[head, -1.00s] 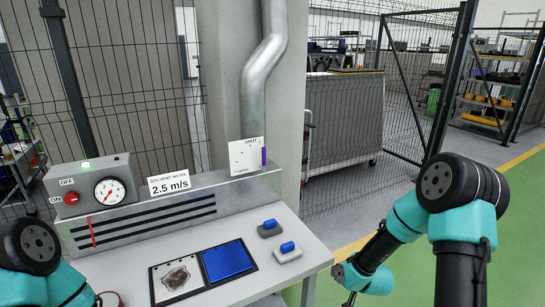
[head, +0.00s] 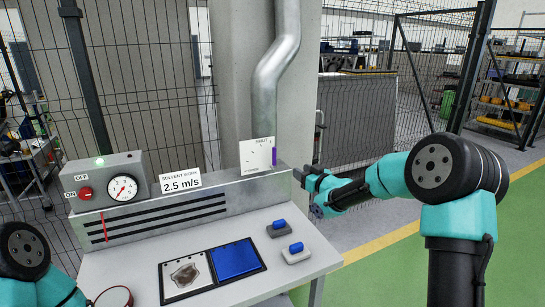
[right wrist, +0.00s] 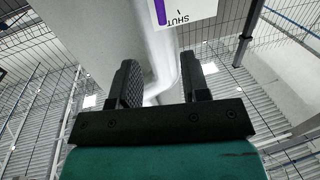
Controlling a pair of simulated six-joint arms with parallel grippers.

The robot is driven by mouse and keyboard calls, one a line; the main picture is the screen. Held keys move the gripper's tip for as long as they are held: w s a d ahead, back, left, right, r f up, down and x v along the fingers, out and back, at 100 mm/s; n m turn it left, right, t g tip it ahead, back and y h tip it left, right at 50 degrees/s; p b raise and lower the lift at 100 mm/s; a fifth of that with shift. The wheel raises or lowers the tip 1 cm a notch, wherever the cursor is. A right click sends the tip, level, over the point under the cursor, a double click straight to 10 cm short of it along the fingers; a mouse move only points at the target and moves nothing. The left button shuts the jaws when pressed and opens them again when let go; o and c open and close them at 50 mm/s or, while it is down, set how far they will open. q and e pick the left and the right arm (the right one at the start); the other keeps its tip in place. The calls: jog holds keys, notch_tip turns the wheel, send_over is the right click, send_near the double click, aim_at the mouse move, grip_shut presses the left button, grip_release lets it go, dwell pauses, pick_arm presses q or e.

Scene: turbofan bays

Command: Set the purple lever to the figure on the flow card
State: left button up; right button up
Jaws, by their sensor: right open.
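In the right wrist view the purple lever (right wrist: 160,11) shows at the top edge, with the word SHUT upside down. The flow card (head: 181,183) reads SOLVENT WORK 2.5 m/s. A round gauge (head: 123,189) has a red needle; its figures are too small to read. My right gripper (head: 302,176) is open and empty, just right of and below the lever, apart from it. My left gripper is out of view.
The grey box (head: 85,178) carries a red knob (head: 85,193) and a lit green lamp. A slotted duct (head: 165,215) runs along the bench back. Two blue-topped blocks and a blue pad (head: 237,259) lie on the bench. A pipe (head: 268,90) rises behind the plate.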

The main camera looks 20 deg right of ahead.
aim_at(275, 156)
jog(key=shift+w, duration=0.1)
jog(key=x, duration=1.7)
jog(key=shift+w, duration=0.1)
grip_shut()
